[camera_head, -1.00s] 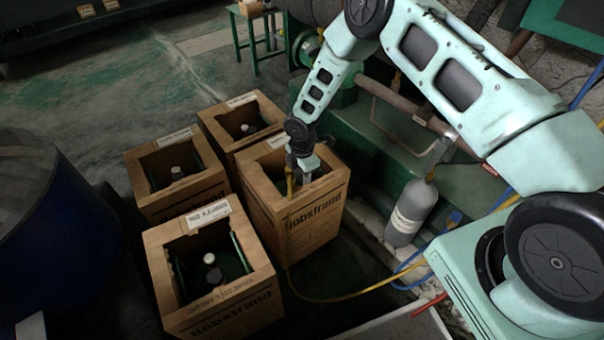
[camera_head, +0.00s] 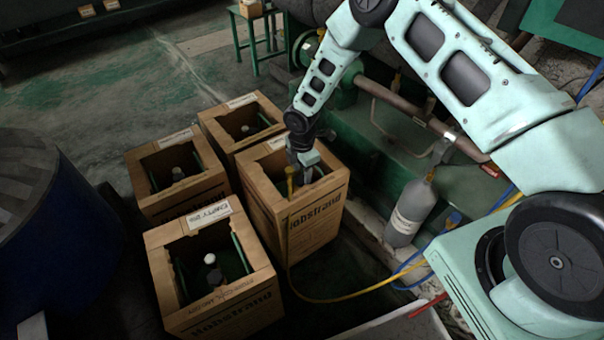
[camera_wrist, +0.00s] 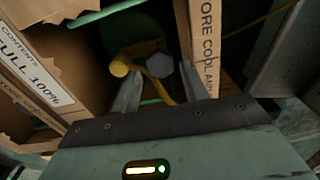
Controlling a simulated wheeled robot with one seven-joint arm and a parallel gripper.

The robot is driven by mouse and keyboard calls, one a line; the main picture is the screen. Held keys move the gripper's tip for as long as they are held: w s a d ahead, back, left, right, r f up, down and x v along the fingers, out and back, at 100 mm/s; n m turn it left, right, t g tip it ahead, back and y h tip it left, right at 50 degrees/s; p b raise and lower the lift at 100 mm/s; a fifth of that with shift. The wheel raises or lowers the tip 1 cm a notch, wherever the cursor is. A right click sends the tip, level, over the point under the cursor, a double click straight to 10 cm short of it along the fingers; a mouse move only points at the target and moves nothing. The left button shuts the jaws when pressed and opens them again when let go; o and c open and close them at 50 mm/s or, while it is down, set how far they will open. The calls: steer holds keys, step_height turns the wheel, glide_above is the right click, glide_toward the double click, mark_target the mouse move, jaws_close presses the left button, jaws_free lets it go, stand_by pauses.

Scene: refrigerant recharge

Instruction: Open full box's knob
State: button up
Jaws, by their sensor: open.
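My gripper (camera_head: 303,175) reaches down into the box opening from above. In the wrist view my gripper (camera_wrist: 161,72) is open, with the knob in line between its two fingertips. I cannot tell whether the fingers touch the knob. My gripper hides the knob in the head view.
Three other open cardboard boxes stand near; the front one (camera_head: 225,310) has an "EMPTY" label. A yellow hose (camera_head: 330,299) runs from the full box along the floor. A grey cylinder (camera_head: 409,215) stands to the right. A blue drum (camera_head: 55,240) is at the left.

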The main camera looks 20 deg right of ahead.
mark_target(302, 178)
step_height(302, 178, up, 15)
steer(key=p, duration=0.2)
steer(key=shift+f, duration=0.15)
